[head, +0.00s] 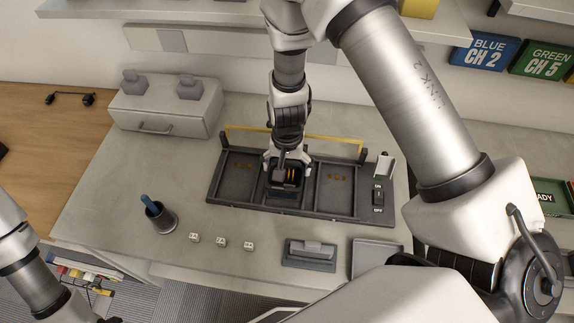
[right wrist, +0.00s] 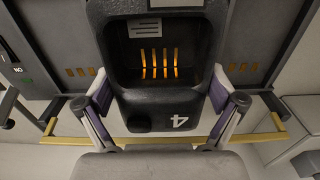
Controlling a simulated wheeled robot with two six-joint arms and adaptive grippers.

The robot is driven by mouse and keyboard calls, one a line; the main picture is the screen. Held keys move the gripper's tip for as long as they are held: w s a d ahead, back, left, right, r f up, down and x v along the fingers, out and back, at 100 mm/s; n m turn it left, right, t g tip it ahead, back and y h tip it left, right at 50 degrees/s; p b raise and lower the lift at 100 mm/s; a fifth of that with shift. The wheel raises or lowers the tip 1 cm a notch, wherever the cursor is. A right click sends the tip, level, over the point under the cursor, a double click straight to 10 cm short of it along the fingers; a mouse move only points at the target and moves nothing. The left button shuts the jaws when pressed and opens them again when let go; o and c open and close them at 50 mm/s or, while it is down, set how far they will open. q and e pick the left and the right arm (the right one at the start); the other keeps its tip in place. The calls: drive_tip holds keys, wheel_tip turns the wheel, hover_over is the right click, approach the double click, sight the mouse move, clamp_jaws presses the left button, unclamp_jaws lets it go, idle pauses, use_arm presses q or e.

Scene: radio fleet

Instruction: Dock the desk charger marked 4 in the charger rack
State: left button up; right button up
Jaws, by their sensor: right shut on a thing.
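The desk charger (head: 284,188) is dark with a deep pocket. In the right wrist view its front (right wrist: 150,122) carries a white 4, and orange contacts show inside it. My right gripper (head: 286,160) is shut on it, with a finger on each side in the right wrist view (right wrist: 160,98). The charger is at the middle bay of the grey charger rack (head: 337,190). I cannot tell whether it rests on the bay floor or hangs just above. The bays either side are empty, with orange contacts showing. My left gripper is out of view.
A yellow bar (head: 335,143) runs along the rack's back. An ON/OFF switch (head: 378,197) stands at its right. In front are a cup (head: 161,218) with a blue-handled tool, small white cubes (head: 221,243), a grey device (head: 309,255) and a tray (head: 376,258). The counter's left is mostly clear.

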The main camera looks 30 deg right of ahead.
sight(287, 173)
drive_tip(key=shift+f+b, duration=1.65)
drive_tip(key=shift+f, duration=0.5)
drive_tip(key=o, duration=1.2)
wheel_tip(287, 173, up, 12)
